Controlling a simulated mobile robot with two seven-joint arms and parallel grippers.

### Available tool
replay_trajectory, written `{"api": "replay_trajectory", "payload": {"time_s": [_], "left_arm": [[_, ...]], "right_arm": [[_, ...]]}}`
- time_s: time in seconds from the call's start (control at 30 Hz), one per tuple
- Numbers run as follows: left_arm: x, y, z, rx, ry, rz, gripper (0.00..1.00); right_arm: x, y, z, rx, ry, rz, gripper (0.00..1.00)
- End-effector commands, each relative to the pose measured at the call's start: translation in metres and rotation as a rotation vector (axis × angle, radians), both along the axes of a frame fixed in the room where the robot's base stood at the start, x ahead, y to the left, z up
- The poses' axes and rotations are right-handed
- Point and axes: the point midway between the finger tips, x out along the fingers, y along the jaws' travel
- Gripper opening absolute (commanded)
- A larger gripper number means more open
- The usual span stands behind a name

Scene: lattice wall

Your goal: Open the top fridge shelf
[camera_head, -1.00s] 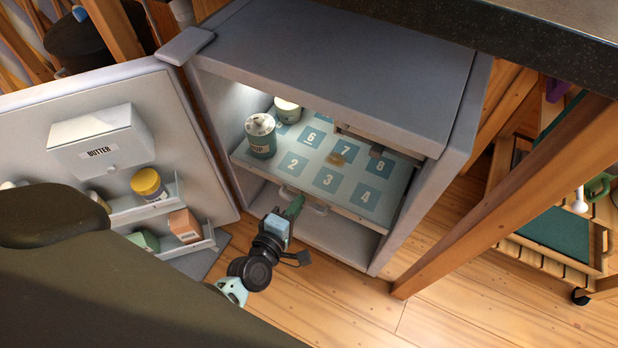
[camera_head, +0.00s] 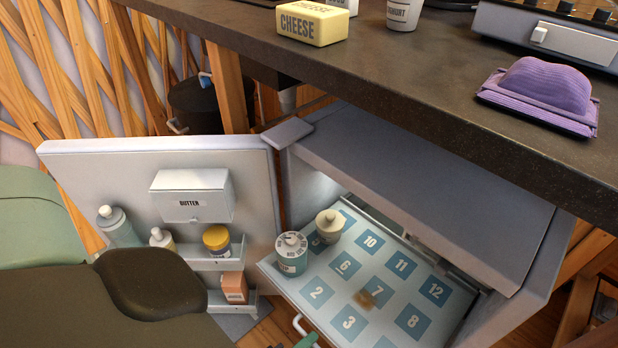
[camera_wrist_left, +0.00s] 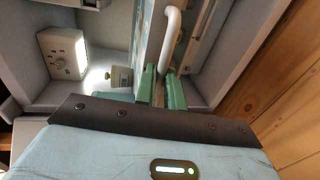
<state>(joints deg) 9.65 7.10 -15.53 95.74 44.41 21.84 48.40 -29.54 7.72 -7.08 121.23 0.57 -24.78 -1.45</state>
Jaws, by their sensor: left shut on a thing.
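The top fridge shelf (camera_head: 335,279) is a pale pull-out tray with blue numbered squares. It sticks out of the open grey fridge (camera_head: 430,175). A lidded teal-labelled jar (camera_head: 291,254) and a cream lidded pot (camera_head: 329,225) stand upright at its left side; a small brown spot lies near square 7. My left gripper shows only as a green fingertip (camera_head: 308,341) at the bottom of the head view. In the left wrist view its green fingers (camera_wrist_left: 162,82) are shut on the shelf's white handle (camera_wrist_left: 172,30). My right gripper is not in view.
The open fridge door (camera_head: 90,165) stands left, with a butter box (camera_head: 192,195), bottles and a yellow-lidded jar (camera_head: 216,240) on it. A dark counter (camera_head: 400,90) overhangs the fridge, bearing cheese (camera_head: 314,23) and a purple butter-dish-like object (camera_head: 543,95).

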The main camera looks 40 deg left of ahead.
Motion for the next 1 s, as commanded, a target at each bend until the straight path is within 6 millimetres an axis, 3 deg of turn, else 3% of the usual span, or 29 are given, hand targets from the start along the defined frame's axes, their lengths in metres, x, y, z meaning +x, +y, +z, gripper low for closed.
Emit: {"api": "replay_trajectory", "payload": {"time_s": [0.17,0.2,0.37,0.7,1.0], "left_arm": [[0.0,-0.002,0.0,-0.002,0.002,-0.003,0.0],[0.0,-0.002,0.0,-0.002,0.002,-0.003,0.12],[0.0,-0.001,0.0,0.0,0.001,-0.002,0.32],[-0.004,0.0,0.001,0.001,0.001,-0.001,0.32],[-0.047,0.001,0.011,0.001,0.002,-0.003,0.32]], "right_arm": [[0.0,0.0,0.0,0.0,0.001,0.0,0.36],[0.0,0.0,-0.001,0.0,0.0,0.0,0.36],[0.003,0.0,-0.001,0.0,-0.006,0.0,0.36],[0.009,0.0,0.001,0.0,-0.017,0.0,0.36],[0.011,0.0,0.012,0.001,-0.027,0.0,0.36]]}}
